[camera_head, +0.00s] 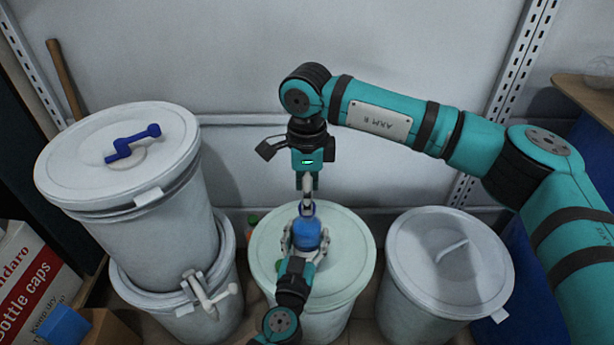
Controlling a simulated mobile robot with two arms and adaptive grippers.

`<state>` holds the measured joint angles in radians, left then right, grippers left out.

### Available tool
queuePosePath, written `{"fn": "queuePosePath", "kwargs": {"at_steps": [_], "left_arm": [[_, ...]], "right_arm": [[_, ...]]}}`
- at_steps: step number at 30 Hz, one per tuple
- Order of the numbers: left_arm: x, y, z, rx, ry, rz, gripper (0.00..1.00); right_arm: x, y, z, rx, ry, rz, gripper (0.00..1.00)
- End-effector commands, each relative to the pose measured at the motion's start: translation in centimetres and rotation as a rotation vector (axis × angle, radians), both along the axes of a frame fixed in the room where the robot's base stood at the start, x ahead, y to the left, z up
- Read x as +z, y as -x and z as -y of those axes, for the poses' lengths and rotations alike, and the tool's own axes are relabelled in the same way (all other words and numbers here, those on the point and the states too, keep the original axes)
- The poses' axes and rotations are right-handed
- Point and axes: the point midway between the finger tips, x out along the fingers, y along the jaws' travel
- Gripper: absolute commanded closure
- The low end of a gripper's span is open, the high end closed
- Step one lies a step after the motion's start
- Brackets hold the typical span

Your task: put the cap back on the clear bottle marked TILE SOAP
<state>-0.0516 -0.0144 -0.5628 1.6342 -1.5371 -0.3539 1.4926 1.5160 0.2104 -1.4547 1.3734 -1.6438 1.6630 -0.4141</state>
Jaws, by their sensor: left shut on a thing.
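A blue, rounded bottle (307,236) stands over the pale green lid of the middle drum. No label can be read on it, so I cannot tell whether it is the TILE SOAP bottle. My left gripper (306,246), on the arm from the bottom edge, has its fingers on both sides of the bottle and is shut on it. My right gripper (307,200) points straight down just above the bottle's top. Its fingers are close together at a small blue ring-like part. Whether they hold a cap is too small to tell.
The middle drum (345,255) stands between a grey-lidded drum (450,265) and two stacked drums (120,165) with a blue crank (133,142) on top. A tap (207,293) juts out from the stack. A bottle caps carton (35,270) is at the lower left.

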Motion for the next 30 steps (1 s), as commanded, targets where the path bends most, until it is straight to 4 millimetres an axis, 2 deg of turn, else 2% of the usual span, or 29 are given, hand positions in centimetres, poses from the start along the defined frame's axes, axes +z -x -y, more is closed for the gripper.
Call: {"fn": "queuePosePath", "kwargs": {"at_steps": [3, 7, 18, 30], "left_arm": [[0.0, 0.0, 0.0, 0.000, 0.000, -0.001, 1.00], [0.0, 0.0, 0.0, 0.000, 0.000, -0.001, 1.00], [0.0, 0.0, 0.0, 0.000, 0.000, -0.001, 1.00], [0.0, 0.0, 0.0, 0.000, 0.000, 0.000, 1.00]], "right_arm": [[-1.7, 0.0, 0.0, 0.000, 0.001, -0.002, 0.49], [-2.7, 0.0, 0.0, 0.000, 0.000, -0.001, 0.49], [-3.1, 0.0, 0.0, 0.000, 0.000, 0.000, 0.50], [-3.1, 0.0, 0.0, -0.001, 0.000, 0.001, 1.00]]}}
